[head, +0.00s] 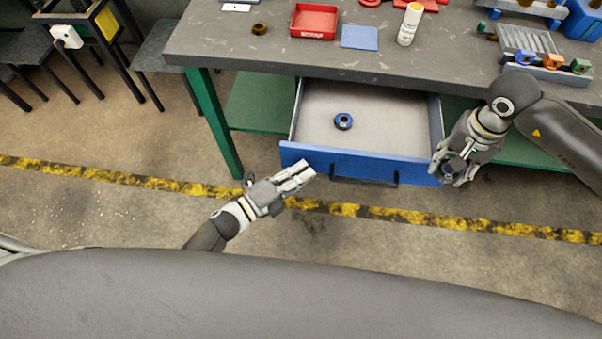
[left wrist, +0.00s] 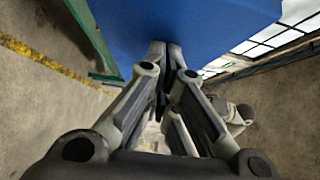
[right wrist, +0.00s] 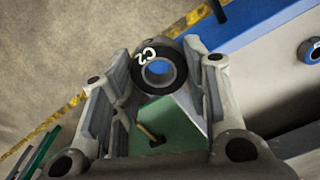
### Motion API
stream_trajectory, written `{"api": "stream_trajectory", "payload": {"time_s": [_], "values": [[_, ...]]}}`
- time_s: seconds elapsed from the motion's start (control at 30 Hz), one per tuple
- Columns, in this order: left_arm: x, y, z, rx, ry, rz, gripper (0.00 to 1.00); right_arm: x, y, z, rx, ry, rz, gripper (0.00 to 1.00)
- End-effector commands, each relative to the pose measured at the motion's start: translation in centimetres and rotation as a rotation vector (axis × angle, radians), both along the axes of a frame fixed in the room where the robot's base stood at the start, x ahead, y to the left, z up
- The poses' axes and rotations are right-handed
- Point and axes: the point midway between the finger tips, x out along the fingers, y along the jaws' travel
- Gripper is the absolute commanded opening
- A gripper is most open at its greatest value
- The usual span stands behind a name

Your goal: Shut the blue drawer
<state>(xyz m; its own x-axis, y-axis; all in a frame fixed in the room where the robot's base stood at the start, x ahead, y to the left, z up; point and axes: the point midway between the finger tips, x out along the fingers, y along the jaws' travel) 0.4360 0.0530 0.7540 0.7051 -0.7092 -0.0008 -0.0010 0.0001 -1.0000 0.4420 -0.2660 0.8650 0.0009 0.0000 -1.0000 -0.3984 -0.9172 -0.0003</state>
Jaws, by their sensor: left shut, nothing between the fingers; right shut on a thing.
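The blue drawer (head: 350,165) stands pulled out from under the grey bench. A black ring with a blue centre (head: 343,121) lies inside it. My left gripper (head: 308,170) is shut and empty, in front of the left part of the drawer front. In the left wrist view the blue front (left wrist: 190,25) fills the top beyond the shut fingertips (left wrist: 166,52); I cannot tell whether they touch it. My right gripper (head: 452,174) is beside the drawer front's right end, shut on a black ring marked C2 (right wrist: 147,80). The drawer's dark handle (head: 364,181) is clear of both grippers.
The bench top (head: 290,60) holds a red tray (head: 314,21), a blue pad (head: 359,37), a white bottle (head: 409,24) and a rack with coloured rings (head: 552,62). A green bench leg (head: 215,125) stands left of the drawer. The floor in front is open.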

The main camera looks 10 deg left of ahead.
Motion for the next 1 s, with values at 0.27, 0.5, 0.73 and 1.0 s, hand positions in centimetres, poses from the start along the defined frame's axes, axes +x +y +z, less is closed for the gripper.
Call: {"api": "stream_trajectory", "payload": {"time_s": [0.27, 0.5, 0.73, 1.0], "values": [[5.6, 0.1, -0.1, 0.001, -0.01, 0.005, 0.0, 0.0, 0.0, -2.0, 0.0, 0.0, 0.0, 0.14], [12.1, 0.1, -0.2, 0.001, -0.01, 0.004, 0.0, 0.0, 0.0, -4.8, 0.0, 0.0, 0.0, 0.14], [17.7, 0.1, -0.3, 0.001, -0.007, 0.004, 0.0, 0.0, 0.0, -7.6, 0.0, -0.001, 0.0, 0.14], [22.1, 0.1, -0.2, 0.001, -0.005, 0.003, 0.0, 0.0, 0.0, -10.0, 0.001, -0.001, 0.0, 0.14]]}}
